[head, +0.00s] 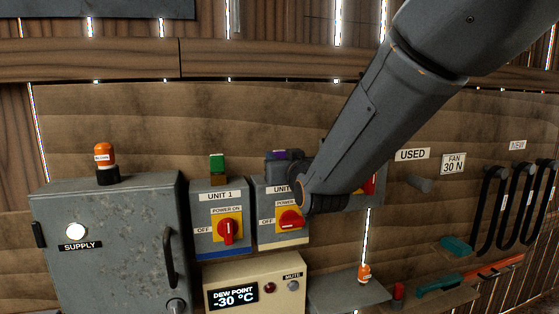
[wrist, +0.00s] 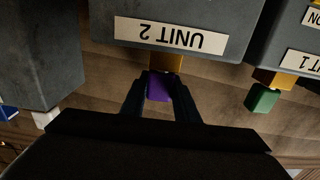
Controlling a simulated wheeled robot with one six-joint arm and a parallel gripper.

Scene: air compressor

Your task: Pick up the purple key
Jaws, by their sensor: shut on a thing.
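The purple key (wrist: 160,87) is between the two fingers of my gripper (wrist: 161,98) in the wrist view, and the fingers are shut on it. A brass-coloured piece (wrist: 166,62) shows between the key and the UNIT 2 box (wrist: 225,10), so the key appears to be still at its place on the box. My gripper (head: 283,160) is there, partly hidden behind my own arm.
The UNIT 1 box (head: 205,215) with a green key (head: 217,162) stands left of UNIT 2. A grey supply cabinet (head: 110,240) with an orange beacon (head: 104,155) is further left. A dew point panel (head: 255,283) is below. Belts hang at the right.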

